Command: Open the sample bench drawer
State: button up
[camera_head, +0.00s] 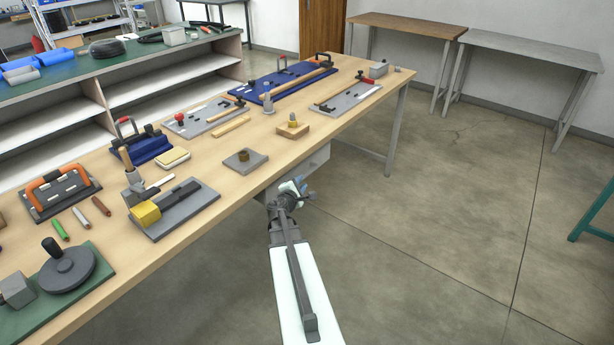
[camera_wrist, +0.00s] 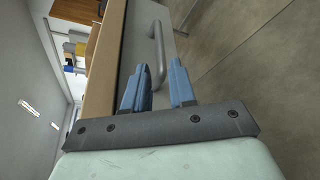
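The sample bench (camera_head: 205,165) is a long light-wood table. Its grey drawer (camera_head: 312,162) is under the near edge of the top, partly hidden by my arm. The wrist view shows the drawer front (camera_wrist: 138,28) with a curved grey bar handle (camera_wrist: 160,48). My gripper (camera_head: 298,186) is beside the drawer, below the level of the bench top. In the wrist view its two blue fingers (camera_wrist: 158,72) are apart, with the handle's near end appearing in line with the gap between them. I cannot tell whether the fingers touch the handle.
Fixtures, tools and cable samples cover the bench top, including a grey plate with a yellow block (camera_head: 146,214) and a blue board (camera_head: 290,80). A bench leg (camera_head: 397,130) stands beyond the drawer. The concrete floor (camera_head: 440,220) to the right is clear.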

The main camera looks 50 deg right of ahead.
aim_at(307, 174)
jog(key=x, duration=0.8)
jog(key=shift+w+d+f, duration=0.1)
jog(key=shift+d, duration=0.1)
jog(key=shift+c, duration=0.3)
grip_shut()
